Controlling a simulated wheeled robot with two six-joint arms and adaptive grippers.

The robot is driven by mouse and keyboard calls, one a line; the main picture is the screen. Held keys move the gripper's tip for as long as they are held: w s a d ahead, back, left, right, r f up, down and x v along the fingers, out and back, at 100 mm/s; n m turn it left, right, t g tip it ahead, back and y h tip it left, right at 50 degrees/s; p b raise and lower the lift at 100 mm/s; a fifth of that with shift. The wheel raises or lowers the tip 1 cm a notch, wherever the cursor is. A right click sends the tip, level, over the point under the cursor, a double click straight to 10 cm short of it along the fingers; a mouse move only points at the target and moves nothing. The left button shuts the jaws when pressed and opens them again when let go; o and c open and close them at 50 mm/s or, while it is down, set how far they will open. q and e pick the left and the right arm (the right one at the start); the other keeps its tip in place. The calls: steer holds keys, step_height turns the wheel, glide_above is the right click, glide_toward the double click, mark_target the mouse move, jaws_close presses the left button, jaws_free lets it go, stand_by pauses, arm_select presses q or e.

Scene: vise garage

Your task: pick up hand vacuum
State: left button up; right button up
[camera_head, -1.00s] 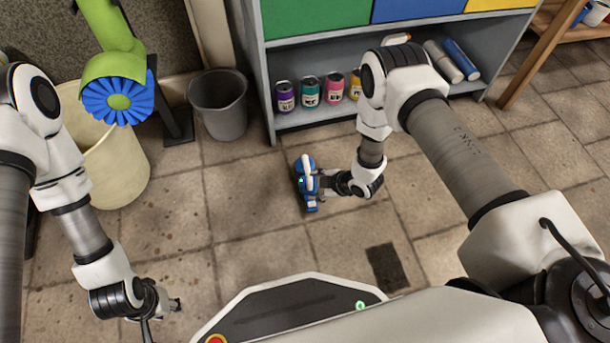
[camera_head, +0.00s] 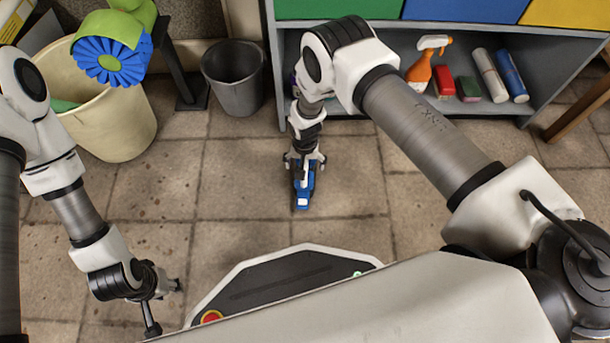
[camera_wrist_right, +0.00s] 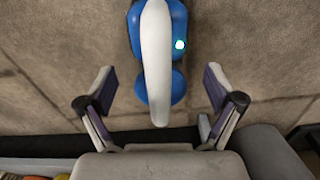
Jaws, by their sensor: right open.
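The hand vacuum (camera_head: 303,196) is blue with a white handle and lies on the tiled floor in front of the shelf. In the right wrist view the vacuum (camera_wrist_right: 155,70) stands between and beyond the fingertips, its white handle in the middle and a green light on its body. My right gripper (camera_head: 305,163) is above the vacuum and partly hides it. In the right wrist view the right gripper (camera_wrist_right: 160,88) is open, with a finger apart on each side of the handle. My left gripper (camera_head: 165,305) is low at the left, away from the vacuum; its jaws are too small to judge.
A grey shelf (camera_head: 400,120) stands behind, holding an orange spray bottle (camera_head: 424,65) and rolls. A dark bin (camera_head: 235,78) and a cream bucket (camera_head: 115,125) stand at the back left. The floor around the vacuum is clear.

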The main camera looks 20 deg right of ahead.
steer(key=shift+f, duration=0.9)
arm_select(q)
steer(key=shift+f, duration=0.45)
arm_select(e)
steer(key=shift+r, duration=0.15)
jaws_close()
steer(key=shift+r, duration=0.1)
